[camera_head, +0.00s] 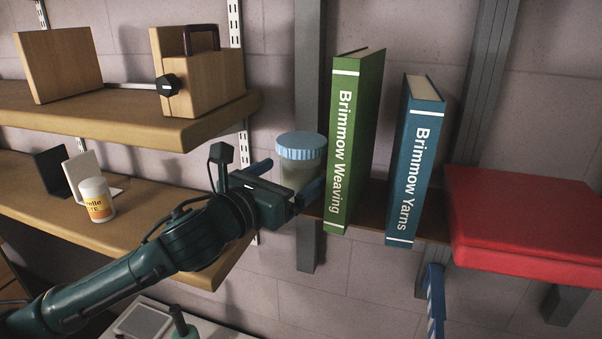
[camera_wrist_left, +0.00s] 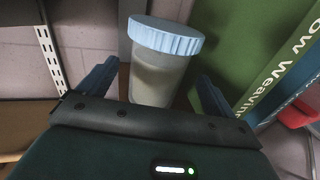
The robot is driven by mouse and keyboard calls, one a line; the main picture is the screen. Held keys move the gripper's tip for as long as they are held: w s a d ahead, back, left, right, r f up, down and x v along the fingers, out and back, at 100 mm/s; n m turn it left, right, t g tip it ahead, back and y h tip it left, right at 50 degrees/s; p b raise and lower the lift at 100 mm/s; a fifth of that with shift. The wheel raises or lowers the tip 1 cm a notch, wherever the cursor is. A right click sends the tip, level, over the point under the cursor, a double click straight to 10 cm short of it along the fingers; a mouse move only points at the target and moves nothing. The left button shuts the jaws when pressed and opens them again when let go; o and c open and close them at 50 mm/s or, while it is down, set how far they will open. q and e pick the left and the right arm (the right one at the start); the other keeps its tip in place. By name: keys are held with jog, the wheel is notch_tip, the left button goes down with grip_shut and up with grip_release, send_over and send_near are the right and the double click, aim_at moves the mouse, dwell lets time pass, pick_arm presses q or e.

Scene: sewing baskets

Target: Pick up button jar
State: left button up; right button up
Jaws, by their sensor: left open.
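The button jar (camera_head: 301,160) has a ribbed light-blue lid and a pale, cloudy see-through body. It stands upright beside the green book on the shelf. It also shows in the left wrist view (camera_wrist_left: 158,72), between my finger tips. My left gripper (camera_head: 290,183) is open, with one blue finger on each side of the jar. Gaps show between the fingers and the jar in the left wrist view. In the head view my gripper hides the jar's lower part. A blue striped piece at the lower right may be part of my right gripper (camera_head: 434,300).
A green book (camera_head: 355,140) stands close right of the jar, then a blue book (camera_head: 415,160) and a red box (camera_head: 525,225).

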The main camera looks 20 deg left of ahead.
pick_arm(q)
jog(key=x, duration=0.2)
jog(key=p+x, duration=0.1)
jog(key=x, duration=0.2)
jog(key=shift+r, duration=0.25)
jog(key=shift+a, duration=0.1)
jog(key=shift+c, duration=0.2)
jog(key=c, duration=1.2)
